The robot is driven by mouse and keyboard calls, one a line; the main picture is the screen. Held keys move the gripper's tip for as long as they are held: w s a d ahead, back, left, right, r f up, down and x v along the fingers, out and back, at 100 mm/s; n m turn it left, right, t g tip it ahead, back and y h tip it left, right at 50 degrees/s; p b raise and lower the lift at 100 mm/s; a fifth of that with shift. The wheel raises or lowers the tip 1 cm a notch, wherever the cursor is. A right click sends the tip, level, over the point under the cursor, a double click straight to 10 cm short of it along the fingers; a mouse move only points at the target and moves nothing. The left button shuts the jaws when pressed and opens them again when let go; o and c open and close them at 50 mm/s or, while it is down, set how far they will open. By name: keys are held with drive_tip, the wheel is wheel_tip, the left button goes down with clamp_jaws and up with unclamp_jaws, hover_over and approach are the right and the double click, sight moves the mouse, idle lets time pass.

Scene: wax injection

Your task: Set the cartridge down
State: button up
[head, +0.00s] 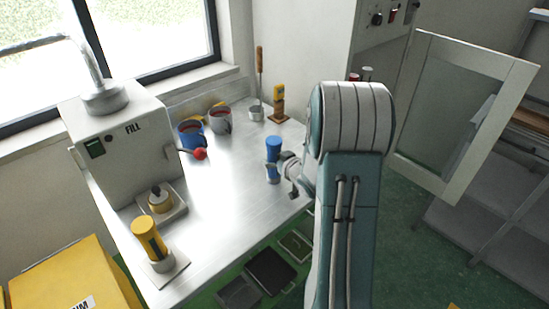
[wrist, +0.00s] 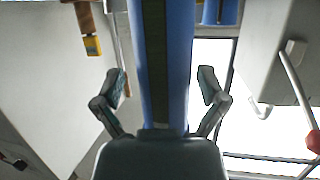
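The blue cartridge (head: 273,160) is upright at the right part of the metal worktop (head: 225,205), beside my gripper (head: 287,172). In the head view its lower end looks to be at the worktop, but I cannot tell whether it touches. In the wrist view the blue cartridge (wrist: 180,70), with a dark stripe, runs between the two fingers of my gripper (wrist: 162,87). A gap shows between each finger and the cartridge, so the gripper is open around it.
A yellow cartridge (head: 149,238) stands on a pad front left, another (head: 278,98) on a wooden base at the back. A blue mug (head: 190,134), a grey mug (head: 220,120) and the FILL machine (head: 125,150) stand left. The worktop's middle is clear. A cabinet door (head: 462,115) hangs open right.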

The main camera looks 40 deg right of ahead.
drive_tip(key=shift+r, duration=0.15)
drive_tip(key=d+v, duration=0.1)
drive_tip(key=v, duration=1.1)
drive_tip(key=s+a+r+g+h, duration=0.1)
drive_tip(key=a+r+g+h, duration=0.25)
drive_tip(key=a+r, duration=0.6)
drive_tip(key=s+a+r+g+y, duration=0.2)
drive_tip(key=s+a+g+y, duration=0.2)
drive_tip(key=s+a, duration=1.1)
drive_tip(key=shift+a+r+n+g, duration=0.2)
drive_tip(key=shift+a+n+g, duration=0.1)
drive_tip(key=shift+a+g, duration=0.45)
drive_tip(key=shift+d, duration=0.1)
